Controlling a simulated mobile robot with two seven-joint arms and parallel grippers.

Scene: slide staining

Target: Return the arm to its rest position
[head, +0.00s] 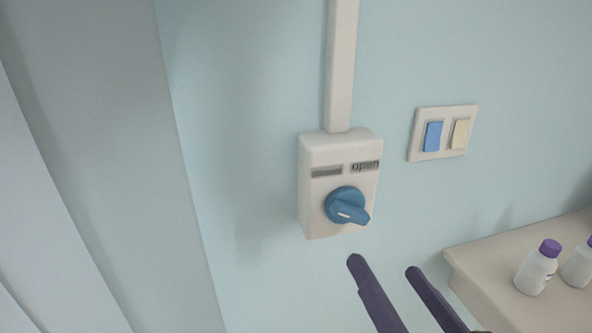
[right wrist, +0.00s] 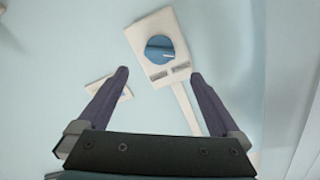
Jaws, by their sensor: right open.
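My right gripper (head: 384,264) is open and empty, its two dark fingers pointing up toward the wall at the lower middle of the head view. In the right wrist view the fingers of this gripper (right wrist: 158,74) stand wide apart. A white wall box (head: 314,190) with a blue rotary knob (head: 344,205) is just above and left of the fingertips in the head view. The knob (right wrist: 160,49) also shows beyond the fingers in the right wrist view, apart from them. The knob's pointer is turned toward the lower right in the head view. My left gripper is not in view.
A switch plate (head: 416,140) with a blue and a cream rocker is on the wall to the right. A beige counter (head: 478,270) at lower right holds white bottles with purple caps (head: 536,268). A conduit (head: 341,65) runs up from the box. A grey panel (head: 110,150) stands at left.

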